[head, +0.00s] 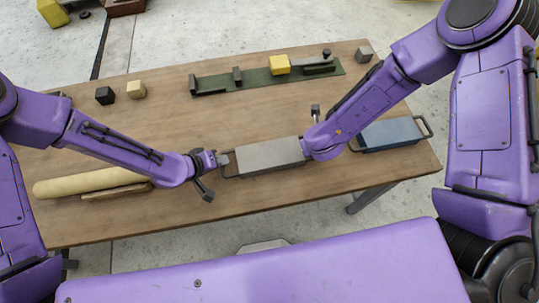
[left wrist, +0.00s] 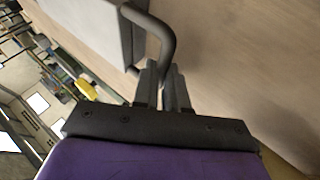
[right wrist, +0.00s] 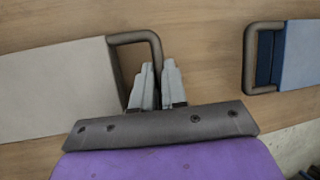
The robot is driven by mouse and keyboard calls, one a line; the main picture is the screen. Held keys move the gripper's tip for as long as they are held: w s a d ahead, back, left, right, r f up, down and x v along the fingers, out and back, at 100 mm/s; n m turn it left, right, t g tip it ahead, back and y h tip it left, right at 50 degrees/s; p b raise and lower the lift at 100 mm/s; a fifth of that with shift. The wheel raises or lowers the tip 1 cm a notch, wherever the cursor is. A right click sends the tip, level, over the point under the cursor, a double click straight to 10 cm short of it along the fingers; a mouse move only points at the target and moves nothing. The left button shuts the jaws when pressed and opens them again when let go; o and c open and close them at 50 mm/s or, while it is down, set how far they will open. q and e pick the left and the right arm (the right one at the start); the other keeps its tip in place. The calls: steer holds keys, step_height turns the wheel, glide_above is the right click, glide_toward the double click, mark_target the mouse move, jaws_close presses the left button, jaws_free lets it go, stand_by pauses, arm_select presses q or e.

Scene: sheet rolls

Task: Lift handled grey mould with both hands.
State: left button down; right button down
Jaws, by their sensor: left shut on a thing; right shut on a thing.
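The grey mould (head: 270,156) is a long block with a looped handle at each end, near the front middle of the wooden table. My left gripper (head: 222,160) is shut on its left handle. The left wrist view shows the fingers (left wrist: 163,88) around the dark handle bar (left wrist: 168,40). My right gripper (right wrist: 158,82) is shut on the right handle (right wrist: 154,50), beside the mould's end. In the head view my right arm hides that handle and the right fingers. I cannot tell whether the mould is clear of the table.
A blue mould (head: 390,134) with handles lies just right of my right gripper. A cream roll (head: 90,182) and a wooden piece (head: 117,191) lie at the left. A green strip (head: 262,80) with a yellow block (head: 279,65) lies behind. Black (head: 105,95) and tan (head: 136,89) cubes stand back left.

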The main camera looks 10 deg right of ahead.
arm_select(q)
steer(key=shift+w+r, duration=0.15)
steer(key=shift+r, duration=0.1)
arm_select(e)
steer(key=shift+r, duration=0.2)
